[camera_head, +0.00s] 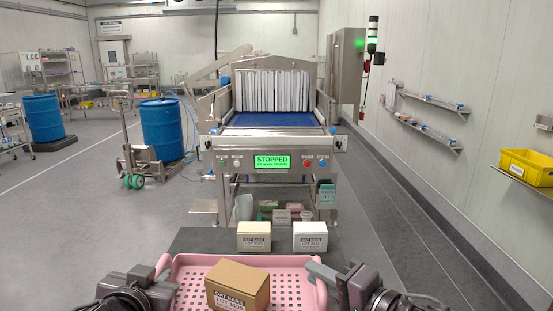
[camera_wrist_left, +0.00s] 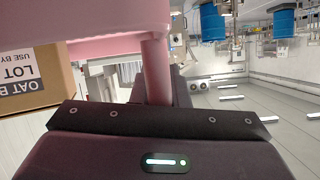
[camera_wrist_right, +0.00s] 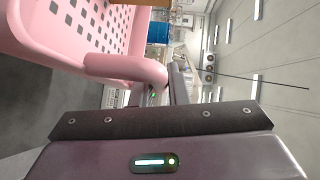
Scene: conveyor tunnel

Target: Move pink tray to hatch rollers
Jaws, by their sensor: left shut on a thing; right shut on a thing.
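The pink tray (camera_head: 190,272) is at the bottom of the head view, with perforated sides and a brown carton (camera_head: 238,285) marked OAT BARS in it. My left gripper (camera_head: 158,275) is shut on the tray's left handle; the pink handle bar (camera_wrist_left: 154,70) rises from it in the left wrist view. My right gripper (camera_head: 322,278) is shut on the tray's right handle (camera_wrist_right: 135,70). The conveyor tunnel stands ahead beyond the tray, with a blue belt (camera_head: 270,120), a strip curtain (camera_head: 270,91) and a green STOPPED screen (camera_head: 272,161). I cannot clearly tell the hatch rollers apart.
A cream carton (camera_head: 254,237) and a white carton (camera_head: 310,237) stand on a dark surface (camera_head: 205,240) just beyond the tray. Blue drums (camera_head: 160,130) stand at the left. Wall shelves and a yellow bin (camera_head: 528,167) are at the right.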

